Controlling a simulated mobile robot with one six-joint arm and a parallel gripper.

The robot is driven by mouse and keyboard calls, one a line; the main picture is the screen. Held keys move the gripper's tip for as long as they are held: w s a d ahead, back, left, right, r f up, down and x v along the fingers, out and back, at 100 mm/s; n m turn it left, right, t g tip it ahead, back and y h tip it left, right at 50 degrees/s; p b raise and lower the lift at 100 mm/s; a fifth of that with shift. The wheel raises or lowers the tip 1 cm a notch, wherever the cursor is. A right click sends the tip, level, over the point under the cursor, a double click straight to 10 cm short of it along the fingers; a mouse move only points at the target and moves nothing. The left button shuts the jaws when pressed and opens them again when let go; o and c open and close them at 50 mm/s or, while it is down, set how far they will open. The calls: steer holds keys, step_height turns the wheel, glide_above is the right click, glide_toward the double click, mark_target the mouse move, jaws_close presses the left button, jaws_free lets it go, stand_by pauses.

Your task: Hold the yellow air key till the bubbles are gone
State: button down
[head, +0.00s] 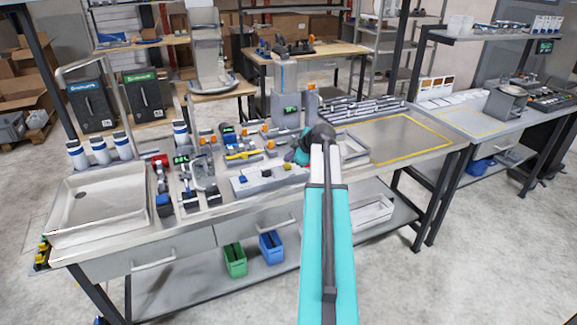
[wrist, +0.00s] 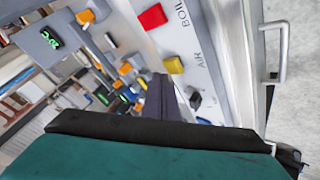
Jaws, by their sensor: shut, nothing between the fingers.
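The yellow air key (wrist: 174,65) stands on a pale panel (wrist: 135,40) beside the printed word AIR in the wrist view. My gripper (wrist: 161,80) is shut and empty, its dark fingertips close to the lower left of the yellow key in the picture. I cannot tell whether they touch it. In the head view the yellow key (head: 287,166) is small on the white key panel (head: 262,187), just left of my arm's end; my fingers there are hidden or too small to tell. I cannot make out any bubbles.
A red key (wrist: 152,16) by the word BOIL and a black key (wrist: 196,100) flank the yellow one. A small green display (wrist: 50,39) and several orange-handled parts lie behind. In the head view a shallow tray (head: 140,207) stands left; the yellow-outlined bench area (head: 400,140) is clear.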

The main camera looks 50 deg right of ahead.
mark_target(289, 166)
steer(key=shift+f+b, duration=1)
steer(key=shift+b, duration=0.25)
stand_by(1.5)
steer(key=shift+r, duration=0.2)
stand_by(0.8)
steer(key=shift+w+r, duration=0.1)
steer(key=shift+r, duration=0.7)
steer(key=shift+r+p, duration=0.8)
steer(key=shift+r, duration=1.7)
